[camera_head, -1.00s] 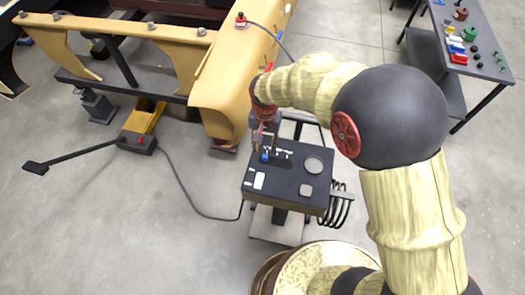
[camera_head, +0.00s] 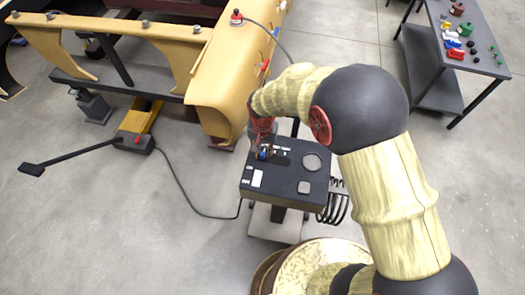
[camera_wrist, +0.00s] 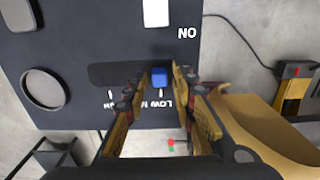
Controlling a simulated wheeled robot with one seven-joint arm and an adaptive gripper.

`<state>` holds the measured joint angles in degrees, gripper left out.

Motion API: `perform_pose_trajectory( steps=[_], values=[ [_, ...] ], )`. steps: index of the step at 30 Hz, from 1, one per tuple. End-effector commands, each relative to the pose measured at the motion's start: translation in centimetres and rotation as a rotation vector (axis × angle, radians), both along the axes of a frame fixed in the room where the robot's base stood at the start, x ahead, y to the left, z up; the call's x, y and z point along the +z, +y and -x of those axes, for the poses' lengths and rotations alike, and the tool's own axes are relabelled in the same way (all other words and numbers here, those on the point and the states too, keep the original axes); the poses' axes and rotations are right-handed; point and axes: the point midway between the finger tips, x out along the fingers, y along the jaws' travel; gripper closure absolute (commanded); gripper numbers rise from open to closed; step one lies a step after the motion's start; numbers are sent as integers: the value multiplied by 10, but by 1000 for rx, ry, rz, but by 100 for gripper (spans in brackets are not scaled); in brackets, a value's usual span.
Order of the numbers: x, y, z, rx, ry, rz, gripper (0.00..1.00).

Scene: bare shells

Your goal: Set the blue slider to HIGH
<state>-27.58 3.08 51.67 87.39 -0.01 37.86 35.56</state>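The blue slider (camera_wrist: 160,77) is a small block in a dark slot (camera_wrist: 112,74) on the black panel (camera_wrist: 75,40). In the wrist view it sits near the right end of the slot, with most of the slot free to its left. White lettering by the slot is upside down and partly covered by my fingers, so I cannot read it all. My gripper (camera_wrist: 160,78) has its fingers on either side of the slider with small gaps showing, so it is open around it.
A white switch (camera_wrist: 156,12) marked ON lies beside the slot. The panel also carries a round disc (camera_head: 311,162) and a small square (camera_head: 305,187). A yellow shell (camera_head: 215,90) stands close behind my gripper. A table with small parts (camera_head: 470,60) stands far right.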

Motion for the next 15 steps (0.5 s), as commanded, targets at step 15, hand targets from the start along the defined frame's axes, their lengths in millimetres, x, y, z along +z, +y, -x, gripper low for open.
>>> perform_pose_trajectory(
  steps=[15],
  values=[
    [0, 0, 0, 0, 0, 0, 100]
  ],
)
